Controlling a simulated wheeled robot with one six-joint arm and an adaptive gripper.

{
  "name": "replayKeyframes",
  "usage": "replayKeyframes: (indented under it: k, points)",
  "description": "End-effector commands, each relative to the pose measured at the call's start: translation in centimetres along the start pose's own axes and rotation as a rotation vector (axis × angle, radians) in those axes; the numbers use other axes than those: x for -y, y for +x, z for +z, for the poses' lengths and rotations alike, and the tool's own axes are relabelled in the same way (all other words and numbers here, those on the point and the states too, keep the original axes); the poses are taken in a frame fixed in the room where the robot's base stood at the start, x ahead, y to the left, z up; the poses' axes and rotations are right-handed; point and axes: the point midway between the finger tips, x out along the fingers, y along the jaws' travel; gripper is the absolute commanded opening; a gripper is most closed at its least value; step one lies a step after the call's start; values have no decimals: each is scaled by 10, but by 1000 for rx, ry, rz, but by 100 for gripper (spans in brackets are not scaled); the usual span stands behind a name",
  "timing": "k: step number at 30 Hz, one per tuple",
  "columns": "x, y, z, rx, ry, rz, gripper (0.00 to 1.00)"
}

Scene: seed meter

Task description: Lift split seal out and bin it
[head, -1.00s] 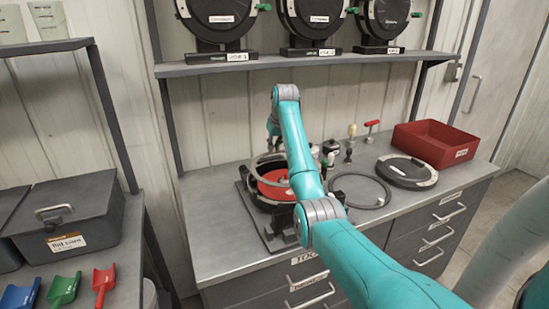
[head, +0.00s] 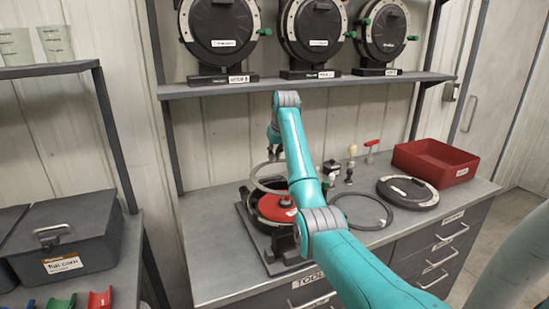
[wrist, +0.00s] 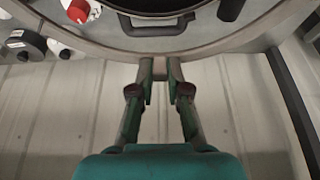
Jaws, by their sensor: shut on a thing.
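The split seal is a pale grey ring (head: 256,187), held tilted above the open seed meter (head: 262,226) in the head view. It fills the top of the wrist view as a broad grey arc (wrist: 222,46). My gripper (head: 274,153) is shut on the ring's far edge, and its fingertips (wrist: 160,68) meet the rim in the wrist view. The meter's red disc (head: 272,208) shows below the ring. My arm hides part of the meter's right side. The red bin (head: 435,163) stands at the bench's back right.
A dark ring (head: 340,222) and a round black cover (head: 407,193) lie on the bench (head: 217,255) right of the meter. Small tools (head: 350,165) stand behind them. A shelf (head: 300,83) with several round meters hangs above. A grey box (head: 65,235) is at left.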

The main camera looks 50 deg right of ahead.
Motion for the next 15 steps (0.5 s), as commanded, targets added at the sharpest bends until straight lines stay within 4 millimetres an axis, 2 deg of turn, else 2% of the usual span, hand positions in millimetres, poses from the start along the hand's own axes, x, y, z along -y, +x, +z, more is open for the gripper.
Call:
replayKeyframes:
  k: [15]
  points:
    - [0, -21, -9, -1, 0, 0, 0]
